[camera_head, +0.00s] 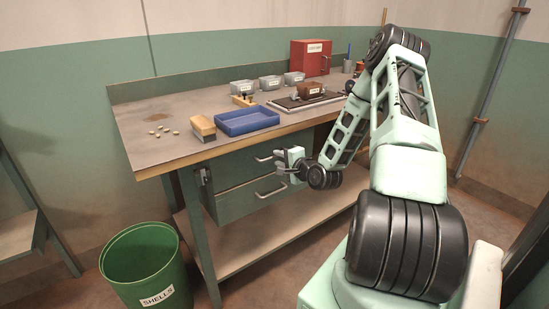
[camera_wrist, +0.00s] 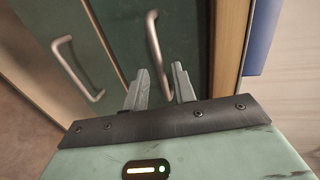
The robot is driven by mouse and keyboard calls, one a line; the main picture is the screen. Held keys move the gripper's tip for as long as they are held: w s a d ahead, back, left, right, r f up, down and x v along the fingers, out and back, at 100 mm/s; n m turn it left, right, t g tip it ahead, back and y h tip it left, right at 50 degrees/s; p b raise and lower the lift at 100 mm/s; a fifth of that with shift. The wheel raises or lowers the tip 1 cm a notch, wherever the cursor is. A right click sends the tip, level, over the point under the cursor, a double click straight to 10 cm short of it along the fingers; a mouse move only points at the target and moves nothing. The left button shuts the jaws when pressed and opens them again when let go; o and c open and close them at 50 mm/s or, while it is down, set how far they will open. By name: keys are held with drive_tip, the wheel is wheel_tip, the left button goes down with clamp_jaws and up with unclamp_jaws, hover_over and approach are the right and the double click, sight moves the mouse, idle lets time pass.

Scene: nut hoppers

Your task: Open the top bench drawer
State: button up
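The bench's top drawer (camera_head: 235,168) has a grey-green front and looks shut. Its metal bar handle (camera_head: 263,158) is just left of my gripper (camera_head: 281,163) in the head view. In the wrist view the top handle (camera_wrist: 153,45) lies just beyond my gripper (camera_wrist: 161,80). The two fingers are apart with nothing between them. The handle looks in front of the fingertips, roughly in line with the gap; I cannot tell whether they touch. The lower drawer (camera_head: 240,200) also looks shut, with its own handle (camera_wrist: 76,68) farther left in the wrist view.
The wooden bench edge (camera_wrist: 232,50) runs close right of the fingers in the wrist view. On the bench are a blue tray (camera_head: 246,121), a wood block (camera_head: 203,128), grey hoppers and a red box (camera_head: 310,57). A green bin (camera_head: 145,262) stands on the floor.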

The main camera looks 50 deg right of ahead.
sight(274, 157)
drive_tip(key=shift+x, duration=1.85)
clamp_jaws()
drive_tip(key=shift+s, duration=0.1)
